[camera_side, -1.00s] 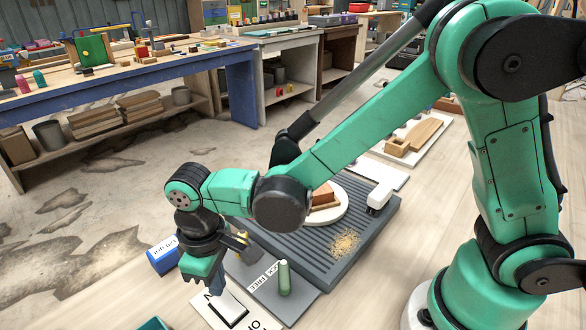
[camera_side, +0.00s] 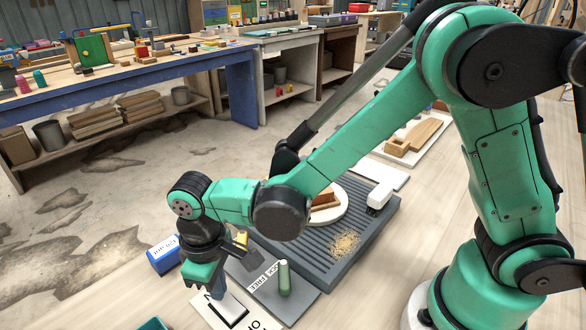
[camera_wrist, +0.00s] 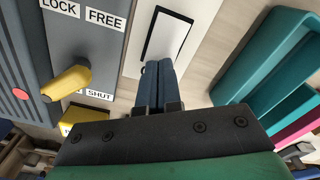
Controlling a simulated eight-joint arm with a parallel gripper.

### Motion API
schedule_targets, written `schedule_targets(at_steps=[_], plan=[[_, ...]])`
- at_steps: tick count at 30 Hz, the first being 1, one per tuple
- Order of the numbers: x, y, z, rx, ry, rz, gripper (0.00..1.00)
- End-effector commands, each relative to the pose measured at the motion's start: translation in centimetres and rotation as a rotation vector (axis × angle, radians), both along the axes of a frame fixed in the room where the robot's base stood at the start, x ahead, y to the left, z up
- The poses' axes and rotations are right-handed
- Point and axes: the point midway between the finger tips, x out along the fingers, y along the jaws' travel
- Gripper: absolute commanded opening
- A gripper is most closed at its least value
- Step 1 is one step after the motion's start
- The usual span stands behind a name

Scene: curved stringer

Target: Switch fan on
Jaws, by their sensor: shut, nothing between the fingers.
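The fan switch is a white rocker in a black frame (camera_side: 230,311) on a white plate at the bottom of the side view. It shows in the wrist view as a white rocker (camera_wrist: 168,38) at the top middle. Part of an "N" and an "O" label are readable beside it in the side view. In the wrist view my closed fingertips (camera_wrist: 158,68) overlap the frame's lower end. I cannot tell whether they touch it. No fan is clearly seen.
A grey panel with LOCK and FREE labels (camera_wrist: 85,20) lies beside the switch, with a yellow lever (camera_wrist: 68,82). A green upright handle (camera_side: 284,278) stands close on the right. A blue box (camera_side: 162,255) is on the left. A teal tray (camera_wrist: 275,65) is nearby.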

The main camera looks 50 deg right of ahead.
Motion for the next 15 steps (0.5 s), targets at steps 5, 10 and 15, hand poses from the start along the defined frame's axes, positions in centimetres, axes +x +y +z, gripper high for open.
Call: schedule_targets(at_steps=[5,10,15], plan=[[0.01,0.00,-0.29,0.000,0.000,0.000,0.00],[0.00,0.00,-0.55,0.000,0.000,0.000,0.00],[0.00,0.00,-0.79,0.000,0.000,0.000,0.00]])
